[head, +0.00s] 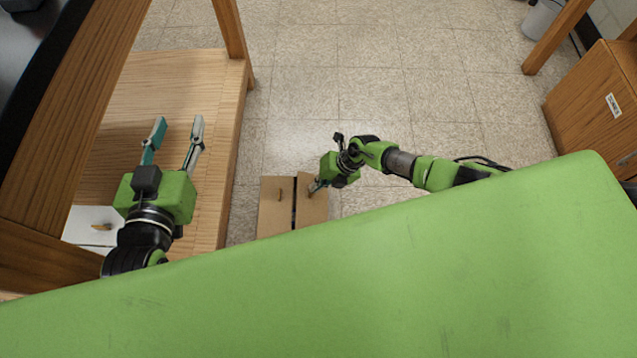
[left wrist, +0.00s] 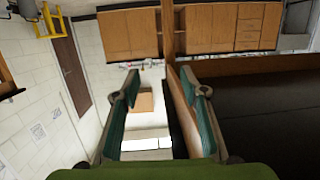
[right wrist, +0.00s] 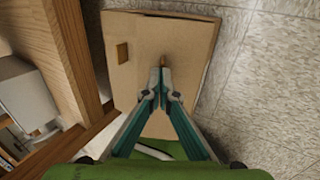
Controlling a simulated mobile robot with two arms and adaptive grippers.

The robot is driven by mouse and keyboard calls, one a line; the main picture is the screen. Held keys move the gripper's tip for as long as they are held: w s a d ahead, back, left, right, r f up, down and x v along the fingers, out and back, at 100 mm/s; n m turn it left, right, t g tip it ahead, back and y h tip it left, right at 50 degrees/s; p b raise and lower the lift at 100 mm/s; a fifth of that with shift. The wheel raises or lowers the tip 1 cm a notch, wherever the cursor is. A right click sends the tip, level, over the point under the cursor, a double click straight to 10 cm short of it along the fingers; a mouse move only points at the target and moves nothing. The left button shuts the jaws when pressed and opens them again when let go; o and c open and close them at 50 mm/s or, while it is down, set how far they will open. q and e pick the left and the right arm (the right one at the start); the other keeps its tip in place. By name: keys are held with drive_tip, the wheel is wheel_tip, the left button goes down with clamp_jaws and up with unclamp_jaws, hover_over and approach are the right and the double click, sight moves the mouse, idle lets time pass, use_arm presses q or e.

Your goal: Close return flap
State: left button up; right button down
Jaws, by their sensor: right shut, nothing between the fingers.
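The cardboard box (head: 275,212) stands on the floor in the middle of the head view. Two brown flaps show on top, with a narrow dark gap between them. The left flap has a small brown mark or cut-out. My right gripper (head: 314,187) is at the right flap, fingers shut and pointing down. In the right wrist view the shut fingertips (right wrist: 161,78) are over the cardboard top (right wrist: 140,30), near a small dark slot; I cannot tell whether they touch it. My left gripper (head: 177,132) is open and empty above the wooden shelf.
A wooden bench or shelf unit (head: 205,80) stands left of the box, with a white container (head: 92,228) at its lower left. The tiled floor (head: 340,80) behind and right of the box is clear. A wooden cabinet (head: 595,100) stands far right.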

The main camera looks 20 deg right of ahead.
sight(303, 192)
drive_tip(key=shift+w+a+f, duration=0.1)
drive_tip(key=shift+a+f, duration=0.05)
drive_tip(key=shift+a, duration=0.25)
drive_tip(key=shift+w+a+f, duration=0.1)
drive_tip(key=shift+a+f, duration=0.05)
drive_tip(key=shift+a, duration=0.05)
drive_tip(key=shift+a+f, duration=0.15)
drive_tip(key=shift+a, duration=0.1)
use_arm(q)
drive_tip(key=shift+w+d+r+t, duration=0.15)
drive_tip(key=shift+r+t, duration=0.15)
drive_tip(key=shift+r, duration=0.35)
use_arm(e)
drive_tip(key=shift+w+a+f, duration=0.25)
drive_tip(key=shift+a+f, duration=0.35)
drive_tip(key=shift+r, duration=0.4)
drive_tip(key=shift+r+p, duration=0.2)
drive_tip(key=shift+p, duration=0.2)
use_arm(q)
drive_tip(key=s+a+f+g+y, duration=0.1)
drive_tip(key=s+a+f+g, duration=0.1)
drive_tip(key=f, duration=0.6)
drive_tip(key=shift+s+a+g, duration=0.15)
drive_tip(key=shift+s+g, duration=0.75)
drive_tip(key=shift+g, duration=0.3)
use_arm(e)
drive_tip(key=shift+r, duration=0.2)
